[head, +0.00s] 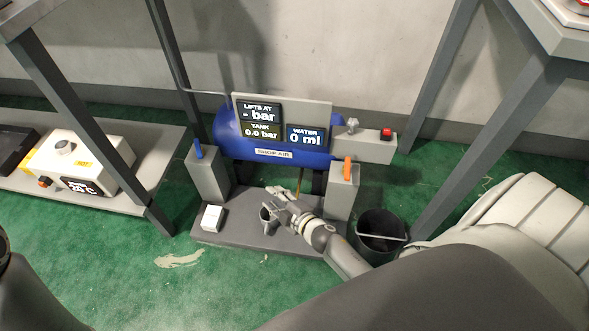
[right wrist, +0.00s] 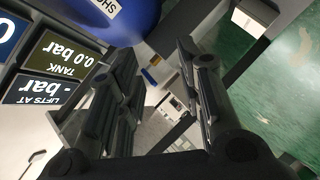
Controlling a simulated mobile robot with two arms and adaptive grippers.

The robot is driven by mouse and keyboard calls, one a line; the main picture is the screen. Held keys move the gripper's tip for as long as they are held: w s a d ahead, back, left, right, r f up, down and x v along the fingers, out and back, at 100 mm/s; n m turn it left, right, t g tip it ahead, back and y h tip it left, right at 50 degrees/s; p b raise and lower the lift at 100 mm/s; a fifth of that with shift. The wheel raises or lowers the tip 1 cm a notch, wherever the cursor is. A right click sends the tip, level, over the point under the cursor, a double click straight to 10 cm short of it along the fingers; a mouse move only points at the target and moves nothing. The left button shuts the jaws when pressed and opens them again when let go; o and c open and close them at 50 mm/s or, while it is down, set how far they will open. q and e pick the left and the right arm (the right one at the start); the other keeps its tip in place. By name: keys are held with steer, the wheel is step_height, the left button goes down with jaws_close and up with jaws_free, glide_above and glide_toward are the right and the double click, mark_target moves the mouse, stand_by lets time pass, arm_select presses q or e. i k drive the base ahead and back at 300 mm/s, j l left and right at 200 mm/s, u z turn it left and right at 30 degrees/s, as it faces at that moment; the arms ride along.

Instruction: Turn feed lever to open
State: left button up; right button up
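A blue tank unit (head: 230,135) stands on a grey base with two levers on grey posts. A blue lever (head: 198,149) points up on the left post. An orange lever (head: 347,167) stands upright on the right post. No label shows which is the feed lever. My right gripper (head: 268,212) is low in front of the tank, between the posts and apart from both levers. In the right wrist view its fingers (right wrist: 160,100) are spread with nothing held between them. My left gripper is out of view.
Displays (head: 262,112) read tank 0.0 bar and water 0 ml. A red button (head: 386,133) sits on a grey box at right. A black bucket (head: 381,228) stands right of the base. A white block (head: 212,218) lies at the base's left. Table legs flank the unit.

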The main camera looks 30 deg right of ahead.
mark_target(196, 141)
steer(key=j+u, duration=0.1)
steer(key=j, duration=0.35)
steer(key=i+j+u, duration=0.1)
steer(key=j, duration=0.35)
steer(key=i+j, duration=0.1)
steer(key=j, duration=0.35)
steer(key=k+u, duration=0.05)
